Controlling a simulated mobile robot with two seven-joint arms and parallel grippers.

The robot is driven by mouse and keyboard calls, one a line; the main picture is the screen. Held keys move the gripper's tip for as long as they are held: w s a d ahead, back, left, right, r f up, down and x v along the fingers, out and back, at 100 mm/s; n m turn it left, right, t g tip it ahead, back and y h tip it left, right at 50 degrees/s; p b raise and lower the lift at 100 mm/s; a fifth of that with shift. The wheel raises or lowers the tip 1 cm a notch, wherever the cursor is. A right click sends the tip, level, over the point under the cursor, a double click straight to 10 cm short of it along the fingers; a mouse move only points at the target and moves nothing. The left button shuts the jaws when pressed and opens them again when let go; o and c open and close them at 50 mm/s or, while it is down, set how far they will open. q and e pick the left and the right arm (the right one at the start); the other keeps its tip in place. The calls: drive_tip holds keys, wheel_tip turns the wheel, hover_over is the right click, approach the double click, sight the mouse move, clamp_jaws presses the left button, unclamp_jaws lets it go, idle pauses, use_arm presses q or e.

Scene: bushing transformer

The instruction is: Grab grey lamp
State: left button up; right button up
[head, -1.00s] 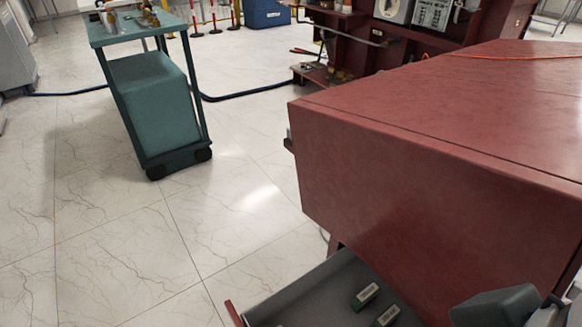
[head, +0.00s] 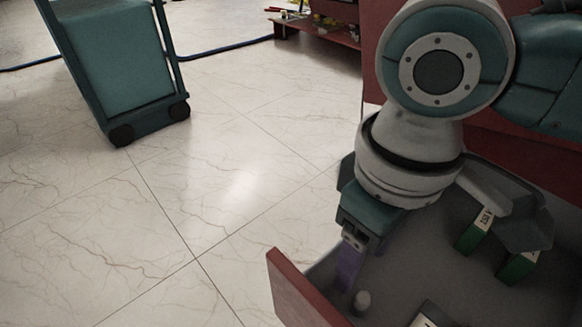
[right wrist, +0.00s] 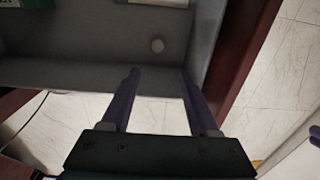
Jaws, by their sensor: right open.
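A small rounded pale grey piece (head: 362,300), which looks like the grey lamp, sits in the open drawer near its front corner. It also shows in the right wrist view (right wrist: 157,45), just beyond the fingertips and roughly centred between them. My right gripper (head: 350,278) points down into the drawer, close beside the lamp. In the right wrist view my right gripper (right wrist: 158,72) has its two purple fingers apart with nothing between them. In the head view one finger shows clearly; the other is mostly hidden. My left gripper is not in view.
The grey drawer (head: 325,268) has a red front (head: 298,290). Green-and-white boxes (head: 474,230) lie deeper inside it. A white-and-dark item (head: 432,315) lies at the bottom edge. A red cabinet (head: 372,75) stands behind my arm. A teal cart (head: 112,50) stands upper left, with clear floor between.

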sight(365, 297)
drive_tip(key=f+b, duration=0.1)
drive_tip(key=d+f+b, duration=0.1)
drive_tip(key=f, duration=0.1)
drive_tip(key=s+d+f+b, duration=0.1)
drive_tip(key=shift+f, duration=0.4)
drive_tip(key=shift+w+a+f+b, duration=0.15)
drive_tip(key=shift+a+f+b, duration=0.15)
drive_tip(key=shift+f+b, duration=0.25)
wheel_tip(365, 297, down, 4)
drive_tip(key=b, duration=0.3)
drive_tip(key=shift+f, duration=0.2)
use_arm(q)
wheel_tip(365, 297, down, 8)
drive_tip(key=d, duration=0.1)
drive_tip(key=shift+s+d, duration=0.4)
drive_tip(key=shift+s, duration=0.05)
use_arm(e)
drive_tip(key=shift+r, duration=0.15)
drive_tip(key=shift+c, duration=0.3)
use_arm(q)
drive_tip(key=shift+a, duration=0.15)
use_arm(e)
clamp_jaws()
